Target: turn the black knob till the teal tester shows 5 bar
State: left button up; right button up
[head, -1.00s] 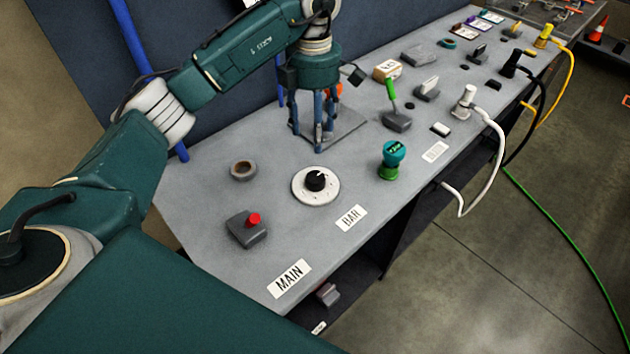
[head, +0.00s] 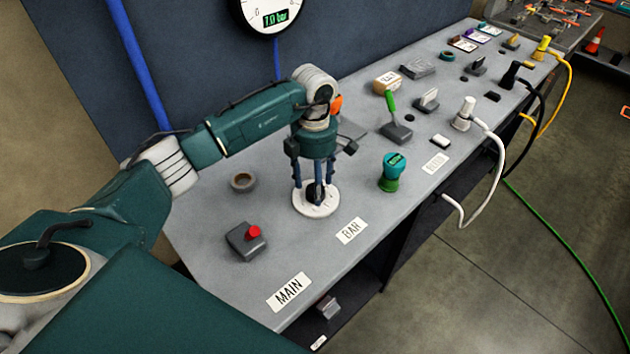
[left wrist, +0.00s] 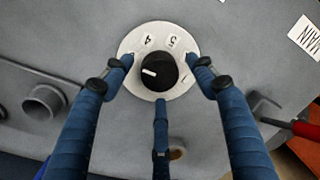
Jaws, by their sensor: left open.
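The black knob (head: 315,194) stands on a round white dial (head: 312,208) on the grey bench. My left gripper (head: 316,192) is over it, pointing down, its blue fingers open around the knob. In the left wrist view the knob (left wrist: 156,72) sits between the spread fingers (left wrist: 158,84), with gaps visible on both sides. Its white mark points left in that view; the numbers 4 and 5 show on the dial. The teal tester (head: 394,166) stands upright on a green base to the right. Its small display is too small to read. My right gripper is not in view.
A wall gauge (head: 275,18) has a green bar display, its digits unclear. A red button box (head: 246,241) and a grey ring (head: 243,181) are left of the dial. A green-handled lever (head: 396,122) stands behind the tester. Bench space before the dial holds flat labels.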

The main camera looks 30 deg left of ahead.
pick_arm(q)
jog(key=shift+f, duration=0.35)
jog(key=c, duration=1.2)
jog(key=shift+o, duration=0.2)
